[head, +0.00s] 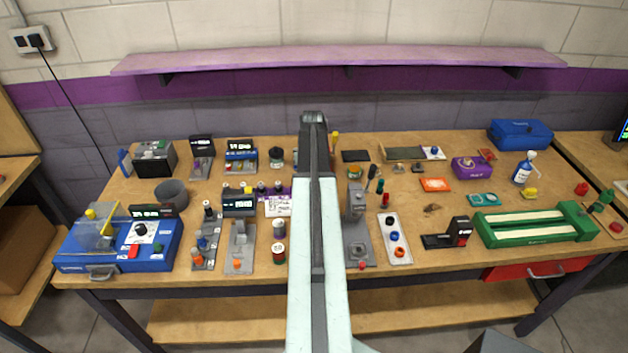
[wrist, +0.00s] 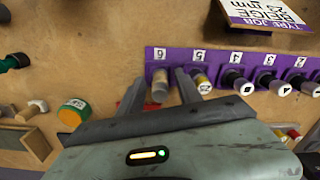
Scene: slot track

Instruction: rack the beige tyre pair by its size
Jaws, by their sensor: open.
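A purple rack (wrist: 222,57) with numbered labels from 6 down shows in the wrist view, with cylinders at its positions. A beige and grey cylinder (wrist: 160,84), apparently the beige tyre pair, is at label 6. My gripper (wrist: 159,78) is open, with one finger on each side of this cylinder in the picture; I cannot tell contact or depth. A cylinder with a yellow band (wrist: 202,83) is at label 5, just right of the right finger. A job card (wrist: 268,12) reads "TYRE JOB BEIGE 23 mm". In the head view, my arm hides part of the rack area.
A green-sided round tub (wrist: 73,112) and small wooden parts lie left of my gripper. Dark cylinders (wrist: 237,80) stand close on the right. In the head view, a blue machine (head: 120,245) and a green-framed fixture (head: 535,222) occupy the bench ends.

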